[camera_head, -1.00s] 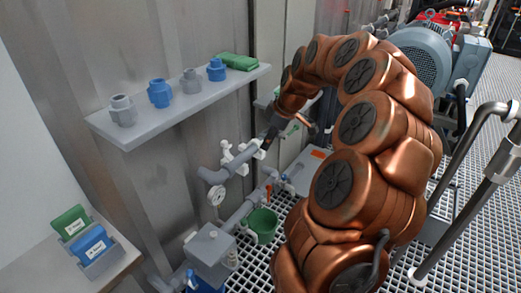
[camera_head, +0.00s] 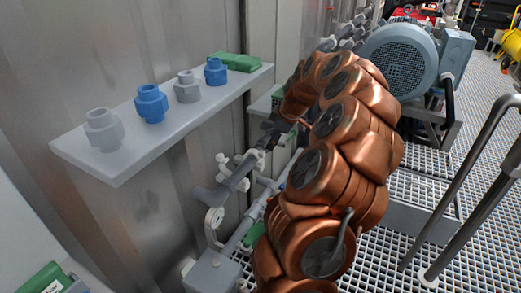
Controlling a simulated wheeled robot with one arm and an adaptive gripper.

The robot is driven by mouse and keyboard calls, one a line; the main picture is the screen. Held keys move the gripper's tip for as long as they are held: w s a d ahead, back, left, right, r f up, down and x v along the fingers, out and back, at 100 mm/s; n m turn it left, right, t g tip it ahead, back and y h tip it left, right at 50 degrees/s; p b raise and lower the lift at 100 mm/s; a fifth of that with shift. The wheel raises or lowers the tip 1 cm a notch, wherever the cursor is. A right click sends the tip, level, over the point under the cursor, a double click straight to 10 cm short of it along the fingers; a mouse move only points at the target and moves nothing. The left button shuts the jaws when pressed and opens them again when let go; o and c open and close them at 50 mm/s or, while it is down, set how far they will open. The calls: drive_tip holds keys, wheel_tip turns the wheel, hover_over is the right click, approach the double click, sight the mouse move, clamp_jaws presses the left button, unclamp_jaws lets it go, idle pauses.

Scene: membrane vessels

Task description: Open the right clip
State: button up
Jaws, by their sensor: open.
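A grey pipe (camera_head: 233,181) runs along the wall below the shelf. White clips sit on it: a left one (camera_head: 222,161) and a right one (camera_head: 257,155). My gripper (camera_head: 269,139) is small and dark in this view, at the far end of my copper-coloured arm. It is open and appears close to the right clip, at the pipe's far end. I cannot tell whether it touches the clip. My arm hides part of the area behind the gripper, and the clip's latch is too small to make out.
A wall shelf (camera_head: 120,168) above the pipe carries grey and blue fittings (camera_head: 151,103) and a green case (camera_head: 234,62). A blue motor (camera_head: 405,62) stands behind my arm. Metal handrails (camera_head: 465,190) rise from the grated floor at right.

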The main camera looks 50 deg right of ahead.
sight(263, 152)
drive_tip(key=x, duration=0.2)
drive_tip(key=b+x, duration=0.1)
drive_tip(key=x, duration=0.2)
drive_tip(key=a+x, duration=0.1)
drive_tip(key=x, duration=0.1)
drive_tip(key=shift+w+f, duration=0.1)
drive_tip(key=shift+w, duration=0.3)
drive_tip(key=shift+s, duration=0.1)
clamp_jaws()
